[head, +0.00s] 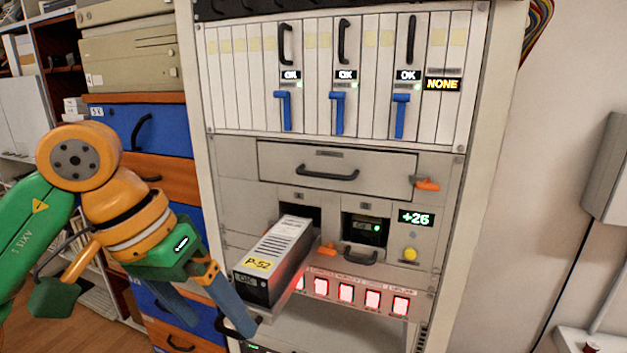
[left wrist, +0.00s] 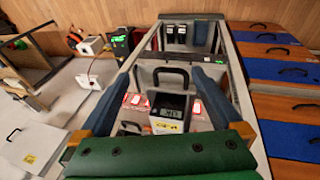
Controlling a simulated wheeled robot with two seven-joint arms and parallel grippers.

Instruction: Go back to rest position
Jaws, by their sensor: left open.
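My left arm comes in from the left in the head view. My left gripper (head: 217,322) is open and points down, with its blue-grey fingers apart and nothing seen between them. It is in front of the rack, beside the lower left of a grey module marked P-52 (head: 270,262). The module sticks out of a left slot in the rack. In the left wrist view both fingers of the gripper (left wrist: 161,78) are spread, with the module (left wrist: 170,113) showing beyond and between them. I cannot tell whether a finger touches it. My right gripper is not in view.
The rack (head: 480,150) has blue levers, a closed drawer (head: 335,172), an orange latch (head: 427,184), a "+26" display (head: 415,218) and red-lit buttons (head: 346,293). Blue and orange drawers (head: 150,130) stand at its left.

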